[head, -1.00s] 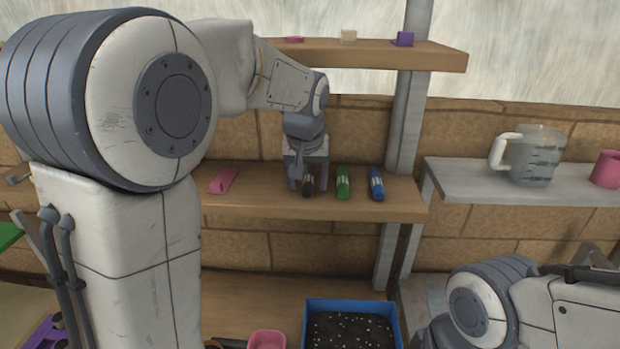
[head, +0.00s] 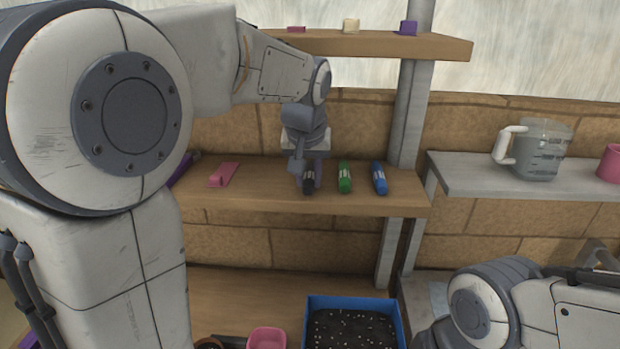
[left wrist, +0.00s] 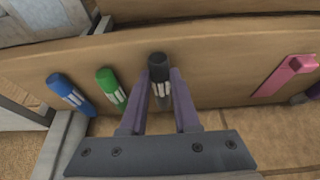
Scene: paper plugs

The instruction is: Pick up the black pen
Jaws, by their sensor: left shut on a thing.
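The black pen (head: 308,181) is on the middle wooden shelf, left of the green pen (head: 344,178) and the blue pen (head: 379,179). My left gripper (head: 309,178) is shut on the black pen, with a finger on each side of it. In the left wrist view the black pen (left wrist: 160,80) stands between the two purple fingers of the gripper (left wrist: 160,92). The green pen (left wrist: 111,88) and the blue pen (left wrist: 70,95) show to its left there, apart from the fingers. My right gripper is not in view.
A pink object (head: 224,174) lies on the wooden shelf (head: 260,196) left of the pens. Small blocks sit on the upper shelf (head: 380,44). A measuring jug (head: 540,150) stands on the grey shelf at right. A blue bin (head: 310,303) with dark contents is below.

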